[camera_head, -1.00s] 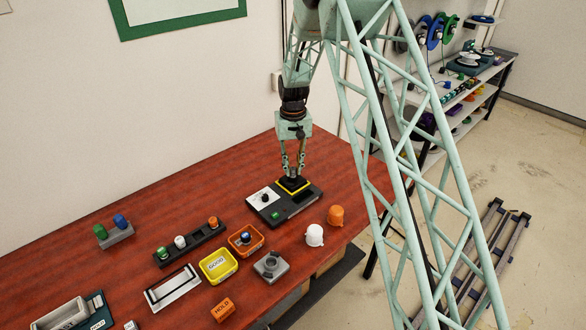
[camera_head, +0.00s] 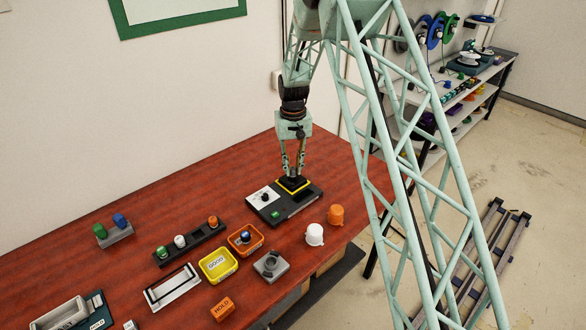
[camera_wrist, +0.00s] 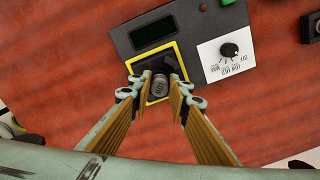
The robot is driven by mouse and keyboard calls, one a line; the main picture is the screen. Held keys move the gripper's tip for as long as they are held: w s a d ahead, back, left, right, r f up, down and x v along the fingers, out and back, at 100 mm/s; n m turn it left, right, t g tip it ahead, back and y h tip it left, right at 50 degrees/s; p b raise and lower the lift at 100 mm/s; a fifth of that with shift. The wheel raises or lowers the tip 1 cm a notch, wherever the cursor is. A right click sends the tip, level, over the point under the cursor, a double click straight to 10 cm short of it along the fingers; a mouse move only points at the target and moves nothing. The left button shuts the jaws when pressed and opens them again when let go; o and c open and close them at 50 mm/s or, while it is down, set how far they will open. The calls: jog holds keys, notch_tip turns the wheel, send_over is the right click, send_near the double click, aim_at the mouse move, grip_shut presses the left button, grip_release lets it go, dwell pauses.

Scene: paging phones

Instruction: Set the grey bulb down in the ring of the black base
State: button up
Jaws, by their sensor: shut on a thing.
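My gripper (camera_wrist: 160,80) points straight down and is shut on the grey bulb (camera_wrist: 159,86), a small dark grey round piece between the fingertips. The black base (camera_head: 293,184) sits inside a yellow square frame (camera_head: 281,187) on a dark device, directly under my fingertips. In the wrist view the black base (camera_wrist: 180,70) shows partly beside the bulb, with the rest hidden by bulb and fingers. The bulb is hidden in the head view. I cannot tell whether it rests in the ring or is just above it.
The dark device (camera_head: 295,207) has a white dial panel (camera_head: 263,198) and a green button. A white dome (camera_head: 314,235) and an orange dome (camera_head: 335,215) stand to its right. Yellow (camera_head: 218,265) and orange (camera_head: 245,240) trays lie in front. The red table behind is clear.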

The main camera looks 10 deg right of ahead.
jog(key=shift+f, duration=0.2)
dwell(0.3)
jog(key=o, duration=0.8)
jog(key=shift+o, duration=0.2)
jog(key=o, duration=0.3)
jog(key=shift+r, duration=0.2)
jog(key=shift+r+p, duration=0.8)
jog(key=shift+r, duration=1.9)
